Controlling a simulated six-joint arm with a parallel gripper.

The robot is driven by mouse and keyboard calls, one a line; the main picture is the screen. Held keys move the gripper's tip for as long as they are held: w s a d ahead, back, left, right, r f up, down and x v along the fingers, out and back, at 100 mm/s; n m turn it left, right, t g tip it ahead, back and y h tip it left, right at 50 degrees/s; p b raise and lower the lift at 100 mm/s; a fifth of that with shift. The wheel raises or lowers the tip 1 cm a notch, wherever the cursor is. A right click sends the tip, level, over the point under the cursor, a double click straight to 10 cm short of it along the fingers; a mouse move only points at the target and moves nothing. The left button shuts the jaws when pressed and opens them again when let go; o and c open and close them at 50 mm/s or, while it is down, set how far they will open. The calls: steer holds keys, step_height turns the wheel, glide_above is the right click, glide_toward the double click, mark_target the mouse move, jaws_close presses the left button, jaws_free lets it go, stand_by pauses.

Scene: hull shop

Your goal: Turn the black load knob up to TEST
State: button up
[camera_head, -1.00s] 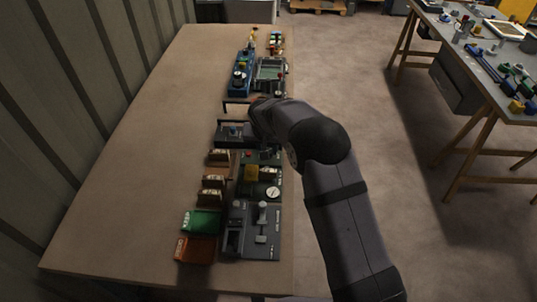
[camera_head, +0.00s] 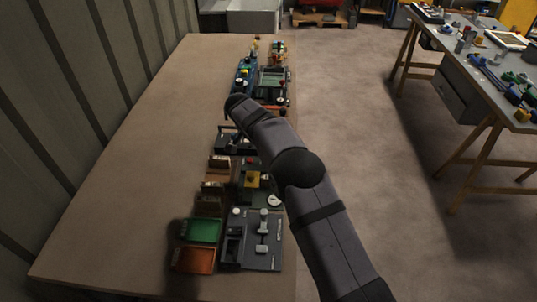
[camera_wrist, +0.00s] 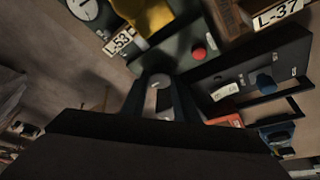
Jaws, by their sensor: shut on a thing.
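In the wrist view my gripper (camera_wrist: 158,98) has its two dark fingers closed on a small pale grey piece (camera_wrist: 163,82) with a rounded top. I cannot make out a black load knob; the fingers and wrist hide what lies under them. Right of the fingers is a dark panel (camera_wrist: 232,79) with a blue knob (camera_wrist: 265,83) and small labels too small to read. In the head view my arm covers part of that panel (camera_head: 234,145), and my gripper is hidden behind the arm's end.
A green panel with a red button (camera_wrist: 198,54) and a yellow block (camera_wrist: 145,12) lies close by. Wooden blocks, green (camera_head: 199,230) and orange (camera_head: 194,259) trays and a grey lever panel (camera_head: 255,255) stand nearer. The bench's left side (camera_head: 140,150) is clear.

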stand_by(0.4)
steer(key=o, duration=1.1)
steer(key=shift+c, duration=0.2)
steer(key=b+v, duration=0.1)
steer(key=v, duration=0.6)
steer(key=shift+r+b, duration=0.15)
steer(key=shift+b, duration=0.15)
